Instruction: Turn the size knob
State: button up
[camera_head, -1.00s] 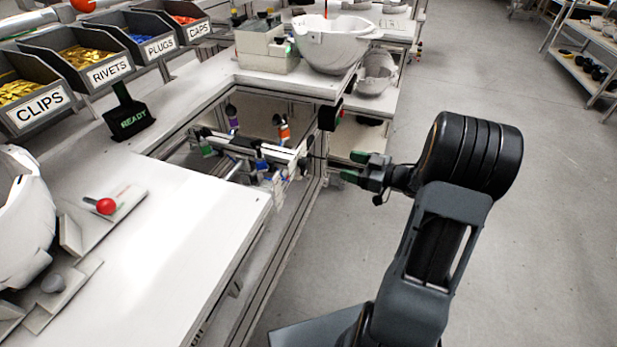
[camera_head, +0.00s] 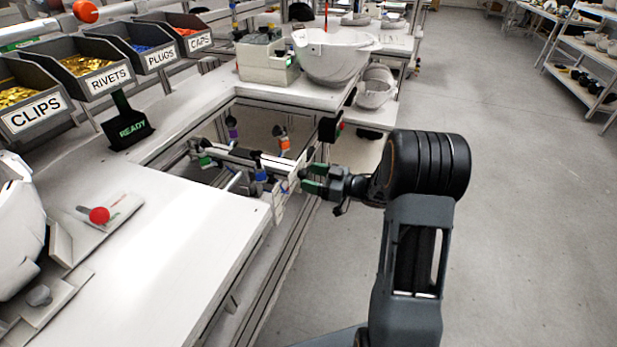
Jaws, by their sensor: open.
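My gripper (camera_head: 306,178) has green-tipped fingers and is open. It points left at a narrow pale panel (camera_head: 279,203) at the front edge of the bench recess, and its tips appear close to that panel. I cannot tell whether they touch anything. The size knob cannot be made out for sure; small dark and coloured parts near the fingertips are too small to tell apart. A fixture with a rail (camera_head: 235,156) and blue, green, orange and purple fittings sits in the recess behind the panel.
Labelled bins (camera_head: 35,105) line the back left. The floor at right is clear.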

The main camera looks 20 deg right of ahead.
jog(key=shift+w+a, duration=0.4)
jog(key=shift+a, duration=0.15)
jog(key=c, duration=0.9)
